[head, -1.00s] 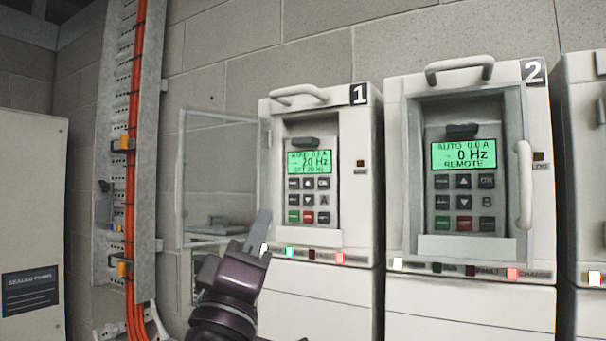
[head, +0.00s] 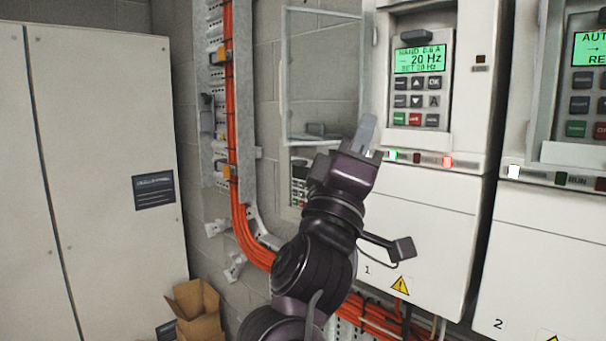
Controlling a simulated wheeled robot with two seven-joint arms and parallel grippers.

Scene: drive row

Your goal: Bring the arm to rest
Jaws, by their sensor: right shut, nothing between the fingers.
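My right gripper (head: 366,133) is shut and empty. It points up in front of the lower left part of drive 1 (head: 420,225), below and left of its keypad. I cannot tell whether it touches the cabinet. My dark purple right arm reaches up from the bottom middle of the head view. The drive 1 display (head: 420,57) is lit green and reads 20 Hz in HAND. My left gripper does not show.
The clear door (head: 322,75) of drive 1 stands open to the left. Drive 2 (head: 550,235) is at the right. Orange cables (head: 236,130) run down a metal rack. A sealed grey cabinet (head: 110,130) and an open cardboard box (head: 198,310) are at the left.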

